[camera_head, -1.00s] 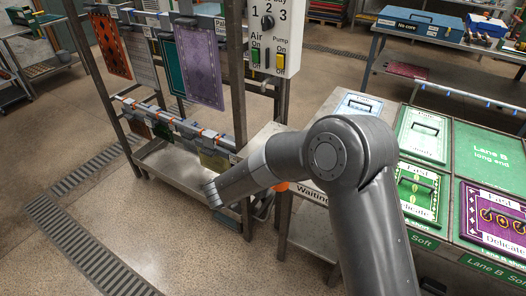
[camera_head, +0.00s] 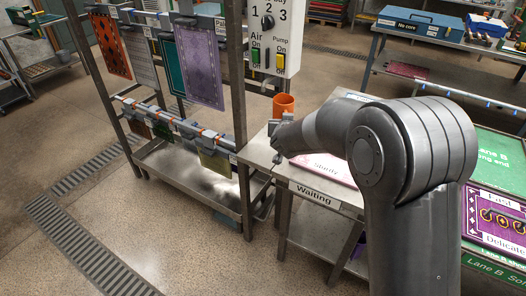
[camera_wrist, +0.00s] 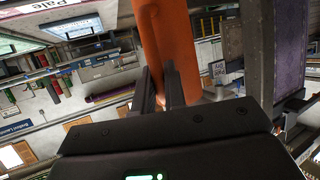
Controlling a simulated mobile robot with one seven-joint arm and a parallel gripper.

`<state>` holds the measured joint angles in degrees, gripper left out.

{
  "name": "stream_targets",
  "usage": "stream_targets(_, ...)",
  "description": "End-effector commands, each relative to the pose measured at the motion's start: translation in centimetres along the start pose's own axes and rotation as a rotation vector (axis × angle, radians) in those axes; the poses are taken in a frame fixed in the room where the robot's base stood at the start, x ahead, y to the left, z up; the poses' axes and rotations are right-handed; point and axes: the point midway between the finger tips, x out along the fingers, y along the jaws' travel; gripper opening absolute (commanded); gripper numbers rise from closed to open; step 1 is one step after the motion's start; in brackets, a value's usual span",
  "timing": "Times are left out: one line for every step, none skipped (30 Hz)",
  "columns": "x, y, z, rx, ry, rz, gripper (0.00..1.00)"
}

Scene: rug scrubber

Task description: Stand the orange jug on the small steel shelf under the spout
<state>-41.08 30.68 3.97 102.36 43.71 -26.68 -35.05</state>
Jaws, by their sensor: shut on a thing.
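The orange jug (camera_head: 284,105) shows upright beyond the left end of the waiting table, below the switch box. My gripper (camera_head: 275,128) is shut on it from the near side. In the wrist view the jug (camera_wrist: 170,45) is a large orange cylinder, with my fingers (camera_wrist: 160,88) reaching to its lower part. The exact grip is partly hidden, and I cannot tell how far the jug is above the surface. I cannot make out the spout or the small steel shelf for certain.
The steel table marked Waiting (camera_head: 258,152) carries a pink board (camera_head: 325,168). A steel rack with hanging rug samples (camera_head: 200,65) stands left, over a low tray (camera_head: 185,180). The switch box (camera_head: 270,35) hangs close above the jug. Open floor lies at the front left.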

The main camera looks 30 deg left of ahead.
Motion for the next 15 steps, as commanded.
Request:
stream_targets(0.1,0.6,-0.3,-0.009,0.001,-0.018,0.00)
stream_targets(0.1,0.9,-0.4,-0.014,0.000,-0.030,0.00)
stream_targets(0.2,1.3,-0.6,-0.020,0.001,-0.044,0.00)
stream_targets(0.2,1.7,-0.7,-0.023,0.000,-0.054,0.00)
stream_targets(0.3,2.0,-0.7,-0.027,0.000,-0.063,0.00)
stream_targets(0.3,2.4,-0.8,-0.030,0.000,-0.076,0.00)
stream_targets(0.3,2.7,-0.9,-0.033,0.000,-0.083,0.00)
stream_targets(0.3,3.0,-0.9,-0.037,0.001,-0.090,0.00)
stream_targets(0.3,3.3,-0.9,-0.041,0.000,-0.099,0.00)
stream_targets(0.3,3.6,-0.9,-0.042,0.000,-0.104,0.00)
stream_targets(0.3,3.9,-1.0,-0.045,-0.001,-0.110,0.00)
stream_targets(0.3,4.1,-1.0,-0.048,-0.001,-0.116,0.00)
stream_targets(0.3,4.3,-1.0,-0.048,-0.001,-0.120,0.00)
stream_targets(0.3,4.5,-1.0,-0.050,-0.001,-0.124,0.00)
stream_targets(0.3,4.6,-1.0,-0.051,0.000,-0.128,0.00)
